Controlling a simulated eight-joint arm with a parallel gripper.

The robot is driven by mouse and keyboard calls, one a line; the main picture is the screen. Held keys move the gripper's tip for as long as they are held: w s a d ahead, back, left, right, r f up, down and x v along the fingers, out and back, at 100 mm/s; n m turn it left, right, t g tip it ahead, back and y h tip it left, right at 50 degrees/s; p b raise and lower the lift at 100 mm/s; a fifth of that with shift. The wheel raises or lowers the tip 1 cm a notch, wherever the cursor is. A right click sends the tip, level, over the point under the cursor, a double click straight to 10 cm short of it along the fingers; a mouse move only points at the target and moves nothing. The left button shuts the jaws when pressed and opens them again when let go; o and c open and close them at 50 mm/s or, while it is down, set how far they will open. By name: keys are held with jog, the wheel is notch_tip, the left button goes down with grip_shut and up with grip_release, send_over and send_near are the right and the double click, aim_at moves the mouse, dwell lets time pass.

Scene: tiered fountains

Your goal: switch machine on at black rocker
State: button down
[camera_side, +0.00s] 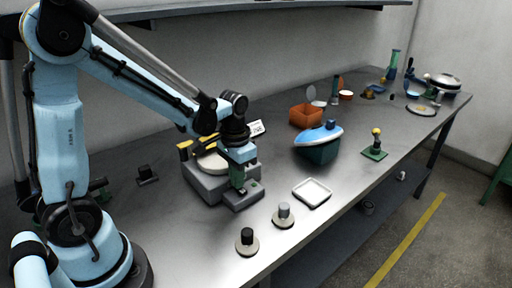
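A grey machine (205,186) stands on the metal bench, with a pale round disc (213,163) and yellow and black parts on top. A low grey block (240,203) sits at its front right corner; I cannot tell if they are joined. My gripper (242,190) points down at the top of this block, its fingertips at or just above it. Contact is not clear. The fingers are too small and dark to tell open from shut. I cannot make out the black rocker; it may be hidden by my gripper.
A white square tray (312,193) and two round-based knobs (284,215) (247,241) stand in front. A blue and green iron-like object (318,142), an orange box (305,115) and a green-based stand (375,152) are to the right. A white label card (257,128) is behind my gripper.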

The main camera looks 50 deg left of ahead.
jog(key=shift+r, duration=3.45)
jog(key=s+d+r+t, duration=0.2)
jog(key=s+d+t, duration=0.2)
jog(key=t, duration=0.3)
jog(key=shift+s+d+r, duration=0.3)
jog(key=shift+s+d, duration=0.05)
jog(key=shift+s, duration=0.1)
notch_tip(320, 180, up, 5)
jog(key=g, duration=0.7)
send_over(242, 193)
jog(key=shift+f, duration=0.2)
jog(key=shift+f, duration=0.1)
